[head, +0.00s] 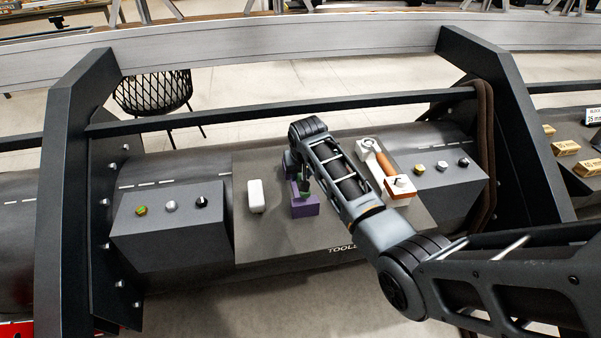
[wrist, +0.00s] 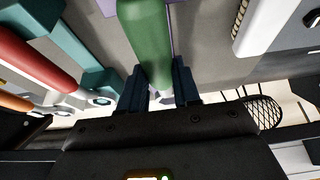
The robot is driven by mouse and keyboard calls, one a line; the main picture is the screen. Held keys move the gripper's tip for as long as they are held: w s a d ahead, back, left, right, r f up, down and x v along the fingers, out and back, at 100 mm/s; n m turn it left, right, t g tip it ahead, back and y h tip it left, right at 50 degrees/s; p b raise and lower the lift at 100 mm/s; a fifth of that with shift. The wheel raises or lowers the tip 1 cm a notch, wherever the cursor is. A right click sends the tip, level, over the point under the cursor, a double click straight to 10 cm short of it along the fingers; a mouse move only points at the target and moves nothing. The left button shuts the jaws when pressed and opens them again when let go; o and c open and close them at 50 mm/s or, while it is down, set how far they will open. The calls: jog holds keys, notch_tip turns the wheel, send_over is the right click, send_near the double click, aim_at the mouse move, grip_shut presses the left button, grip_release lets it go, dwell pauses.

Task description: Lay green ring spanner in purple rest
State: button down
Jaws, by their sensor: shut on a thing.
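The purple rest (head: 305,207) stands on the dark tool board, left of my forearm in the head view. A second purple block shows behind it, partly covered by my arm. The green ring spanner (wrist: 147,40) fills the middle of the wrist view. My gripper (wrist: 160,92) is shut on it, a finger on each side. In the head view a bit of green (head: 304,188) shows just above the near purple block. Whether the spanner touches the rest, I cannot tell. My fingers are mostly hidden in the head view.
A white box (head: 256,196) lies left of the purple rest; it also shows in the wrist view (wrist: 268,22). A red-handled tool (wrist: 38,65) lies in a teal rest (wrist: 97,60). An orange-handled tool (head: 378,158) lies right of my arm. Knob boxes flank the board.

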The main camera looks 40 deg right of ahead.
jog(key=shift+f+b, duration=0.5)
jog(key=shift+f, duration=0.35)
dwell(0.5)
jog(key=c, duration=0.7)
grip_release()
jog(key=shift+v, duration=3.9)
jog(key=shift+s, duration=0.1)
